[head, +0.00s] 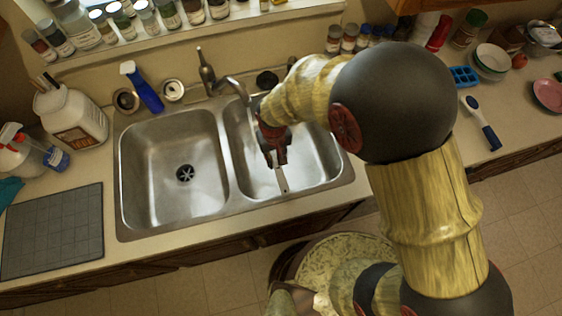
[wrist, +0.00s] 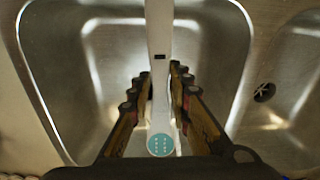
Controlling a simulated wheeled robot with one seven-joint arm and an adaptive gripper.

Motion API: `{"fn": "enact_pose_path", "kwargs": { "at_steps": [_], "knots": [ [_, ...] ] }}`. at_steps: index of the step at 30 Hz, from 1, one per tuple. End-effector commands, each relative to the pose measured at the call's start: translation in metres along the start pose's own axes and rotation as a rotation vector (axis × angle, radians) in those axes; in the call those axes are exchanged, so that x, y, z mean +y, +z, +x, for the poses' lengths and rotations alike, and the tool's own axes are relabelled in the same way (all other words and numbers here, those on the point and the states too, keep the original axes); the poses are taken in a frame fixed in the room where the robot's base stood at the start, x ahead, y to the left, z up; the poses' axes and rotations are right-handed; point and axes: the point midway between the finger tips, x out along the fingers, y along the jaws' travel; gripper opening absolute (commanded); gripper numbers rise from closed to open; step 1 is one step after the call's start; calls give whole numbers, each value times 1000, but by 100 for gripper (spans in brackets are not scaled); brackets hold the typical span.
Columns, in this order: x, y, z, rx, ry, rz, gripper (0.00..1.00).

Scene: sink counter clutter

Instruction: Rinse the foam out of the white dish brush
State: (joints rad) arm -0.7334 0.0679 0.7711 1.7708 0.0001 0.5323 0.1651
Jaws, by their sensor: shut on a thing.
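My gripper (head: 275,160) hangs over the right sink basin (head: 318,165). Its fingers, also in the wrist view (wrist: 155,82), are shut on the white dish brush (wrist: 158,40). The brush is long, pale and narrow, with a round teal end with white dots near my palm. Its other part runs out of the top of the wrist view. In the head view a pale piece of the brush (head: 282,182) points to the basin's front. The faucet (head: 232,86) is just behind and left of my gripper. I see no clear foam or running water.
The left basin (head: 150,190) is empty, with a dark drain. A blue spray bottle (head: 143,90) stands behind it. A grey mat (head: 52,230) lies at left. A blue-and-white brush (head: 482,125) and bowls (head: 492,57) are on the right counter. My arm hides part of the counter.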

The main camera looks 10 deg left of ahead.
Motion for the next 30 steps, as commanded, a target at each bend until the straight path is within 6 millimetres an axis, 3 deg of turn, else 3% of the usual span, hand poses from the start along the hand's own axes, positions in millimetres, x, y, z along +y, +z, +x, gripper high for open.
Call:
{"fn": "enact_pose_path", "kwargs": {
  "at_steps": [19, 30],
  "knots": [
    [-28, -50, 12, 1, 0, -1, 0],
    [-36, -65, 15, 1, 0, 0, 0]
  ]
}}
